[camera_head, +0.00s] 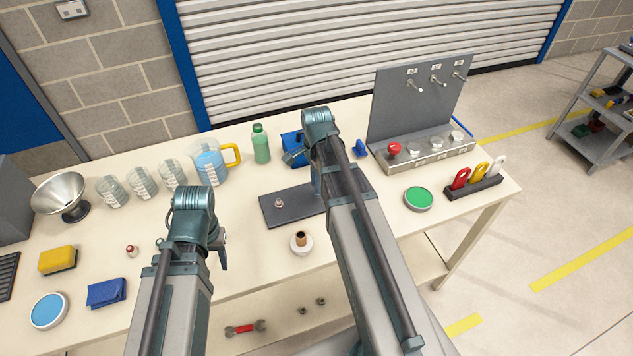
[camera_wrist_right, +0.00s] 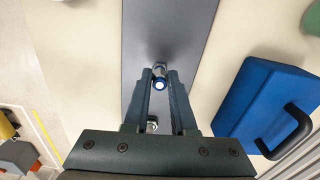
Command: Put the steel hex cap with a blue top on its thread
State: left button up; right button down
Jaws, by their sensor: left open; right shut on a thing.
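My right gripper (camera_wrist_right: 161,78) is shut on the steel hex cap with a blue top (camera_wrist_right: 161,85), which shows as a blue ring with a pale centre. The cap is over the dark grey plate (camera_wrist_right: 170,25). Grey metal (camera_wrist_right: 159,67) shows just past the cap; I cannot tell if it is the cap's side or a thread. Another small metal fitting (camera_wrist_right: 152,122) lies between the finger bases in view. In the head view a small metal stud (camera_head: 279,202) stands on the plate (camera_head: 300,210), and my right arm hides the cap. My left gripper (camera_head: 192,250) is open, low over the table.
A blue box (camera_wrist_right: 262,95) with a black handle is beside the plate. A white round piece with a copper-coloured top (camera_head: 301,243) is in front of the plate.

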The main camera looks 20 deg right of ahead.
pick_arm(q)
jog(key=shift+f, duration=0.25)
pick_arm(e)
jog(key=shift+f, duration=0.3)
jog(key=shift+c, duration=1.3)
grip_release()
jog(key=shift+r, duration=0.1)
jog(key=shift+r+p, duration=3.3)
jog(key=shift+r, duration=0.2)
pick_arm(q)
notch_tip(320, 180, up, 7)
